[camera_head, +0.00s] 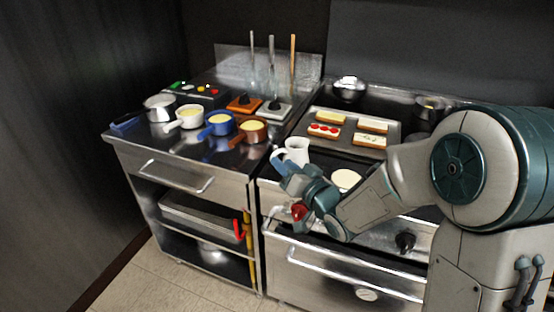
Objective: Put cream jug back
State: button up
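A white jug (297,149), which looks like the cream jug, is upright near the front left of the right-hand counter. Its handle side faces left. My gripper (283,165) is at the jug's lower left, with its blue fingers close to the handle. The fingers and the lower part of the jug overlap in this view, so I cannot tell whether they touch or grip it. I also cannot tell whether the jug rests on the counter.
A tray (395,133) with cakes lies behind the jug. A round pale dish (346,179) is right of my gripper. White (190,116), blue (219,123) and orange (252,131) pans stand on the left counter. A dark pot (429,108) and a metal bowl (349,88) are behind.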

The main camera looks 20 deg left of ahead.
jog(key=s+d+f+m+g+h, duration=0.15)
jog(key=d+h, duration=0.45)
jog(key=d, duration=0.6)
jog(key=s+d+f+m+h, duration=0.1)
jog(key=s+d+m+h, duration=0.15)
jog(key=d+h, duration=0.65)
jog(key=s+d+g, duration=0.3)
jog(key=s+d, duration=0.2)
jog(key=s, duration=0.4)
jog(key=s+d+g+y, duration=0.1)
jog(key=s+d+g, duration=0.3)
jog(key=s, duration=0.4)
jog(key=shift+s+d, duration=0.4)
jog(key=shift+d, duration=0.05)
